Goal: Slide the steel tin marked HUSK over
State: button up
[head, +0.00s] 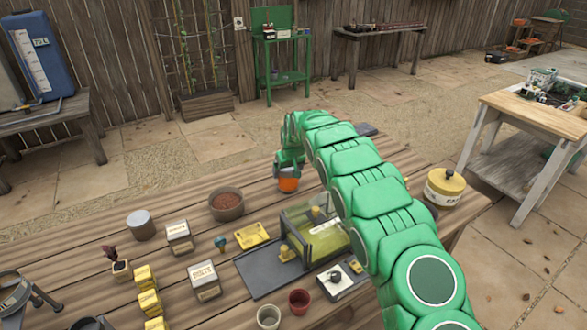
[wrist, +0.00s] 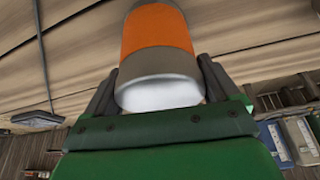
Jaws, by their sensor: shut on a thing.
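A grey, steel-looking tin with an orange band (head: 288,184) is at the far side of the wooden table, below my gripper (head: 287,168). In the wrist view the tin (wrist: 157,32) stands between the two dark fingers of my gripper (wrist: 157,88), which is shut on it. Its pale round end faces the camera. No HUSK lettering can be read on the side that shows. I cannot tell whether the tin touches the table.
A clear green-tinted case (head: 316,229) stands beside my arm. A yellow-lidded pot (head: 444,187) is at the right.

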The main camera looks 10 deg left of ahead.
jog(key=shift+s+a+f, duration=0.1)
jog(key=shift+s+a, duration=2.55)
jog(key=shift+s, duration=0.1)
jog(key=o, duration=1.1)
jog(key=shift+c, duration=0.2)
jog(key=shift+w, duration=0.1)
jog(key=shift+r, duration=0.2)
jog(key=shift+v, duration=3.7)
